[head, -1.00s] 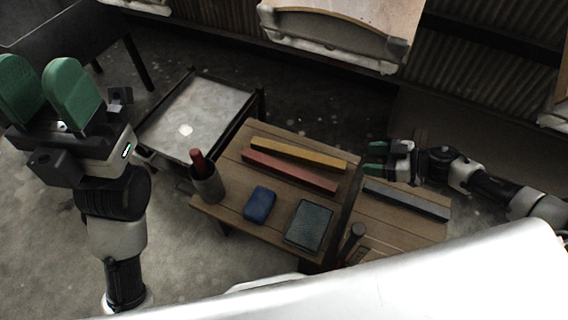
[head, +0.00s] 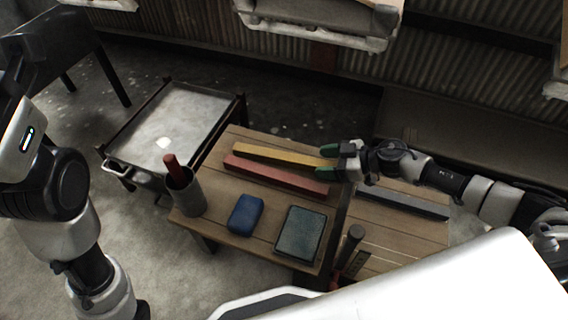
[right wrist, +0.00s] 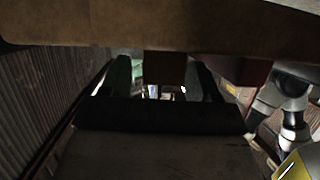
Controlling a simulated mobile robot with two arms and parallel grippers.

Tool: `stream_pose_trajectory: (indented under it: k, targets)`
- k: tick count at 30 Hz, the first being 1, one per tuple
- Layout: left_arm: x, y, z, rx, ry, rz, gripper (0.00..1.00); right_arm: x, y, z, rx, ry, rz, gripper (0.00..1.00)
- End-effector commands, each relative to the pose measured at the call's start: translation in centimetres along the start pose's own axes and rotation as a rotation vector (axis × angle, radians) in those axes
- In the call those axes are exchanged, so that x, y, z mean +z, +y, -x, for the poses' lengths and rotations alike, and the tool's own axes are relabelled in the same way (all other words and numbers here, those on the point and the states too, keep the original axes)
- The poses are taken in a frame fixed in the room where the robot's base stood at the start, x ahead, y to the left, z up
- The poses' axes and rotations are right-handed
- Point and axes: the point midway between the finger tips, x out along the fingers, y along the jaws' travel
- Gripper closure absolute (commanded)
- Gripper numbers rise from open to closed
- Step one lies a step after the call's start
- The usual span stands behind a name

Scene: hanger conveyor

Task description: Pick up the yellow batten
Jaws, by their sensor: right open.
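The yellow batten (head: 280,154) lies on the wooden table in the head view, behind the red batten (head: 275,175) and roughly parallel to it. My right gripper (head: 327,162) is open at the batten's right end, its green fingertips on either side of that end. Contact cannot be made out. In the right wrist view the two fingers (right wrist: 165,80) stand apart, with a dark brownish block between them, perhaps the batten's end in shadow. Only the body of my left gripper (head: 22,125) shows at the left edge; its fingers are outside the picture.
The wooden table (head: 222,198) also bears a blue case (head: 245,214), a dark green book-like block (head: 300,231) and a cup (head: 187,194) with a red-handled item. A grey bar (head: 400,203) lies to the right. A metal-topped cart (head: 180,115) stands behind left.

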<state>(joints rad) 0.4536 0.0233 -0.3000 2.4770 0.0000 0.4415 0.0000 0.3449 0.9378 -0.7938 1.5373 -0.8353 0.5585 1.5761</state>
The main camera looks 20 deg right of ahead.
Motion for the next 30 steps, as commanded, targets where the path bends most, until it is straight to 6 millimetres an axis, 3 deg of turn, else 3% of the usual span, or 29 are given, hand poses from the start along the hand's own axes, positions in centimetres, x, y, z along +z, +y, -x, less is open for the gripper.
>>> stream_pose_trajectory:
  k: [3,11,22,30]
  targets:
    - [-0.41,0.14,-0.18,0.007,0.019,-0.002,0.57,0.07,-0.03,-1.09,-0.001,0.002,0.001,0.38]
    - [-0.38,0.13,-0.40,0.008,0.019,-0.003,0.57,-0.10,-0.03,-1.14,-0.001,0.000,0.000,0.38]
    - [-0.39,0.14,-0.38,0.007,0.020,-0.002,0.57,-0.07,-0.02,-1.12,-0.001,0.000,0.000,0.95]
    - [-0.38,0.13,-0.49,0.007,0.020,-0.002,0.57,-0.22,0.00,-1.06,0.000,0.001,0.001,0.95]
